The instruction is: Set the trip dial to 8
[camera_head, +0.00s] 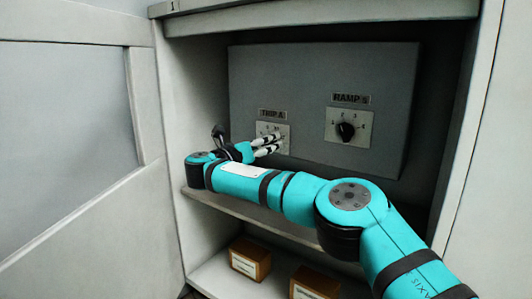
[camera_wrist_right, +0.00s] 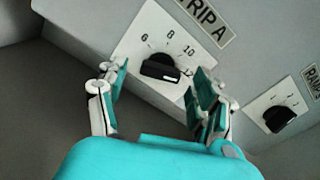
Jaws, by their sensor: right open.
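The trip dial is a black knob (camera_wrist_right: 160,68) on a white plate marked 6, 8, 10 and a partly hidden number, under a "TRIP A" label (camera_wrist_right: 208,18). The knob's white mark is at its right end, toward the partly hidden number right of 10. My right gripper (camera_wrist_right: 158,80) is open, with one finger on each side of the knob in the wrist view; I cannot tell whether either touches it. In the head view the right gripper (camera_head: 268,145) is in front of the trip plate (camera_head: 268,127) and hides the knob. My left gripper is out of view.
A second black knob (camera_head: 346,131) under a "RAMP" label (camera_head: 351,99) is to the right on the same grey panel (camera_head: 300,70). The panel stands inside a cabinet with side walls. A shelf (camera_head: 225,207) runs below, with two brown boxes (camera_head: 250,259) beneath it.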

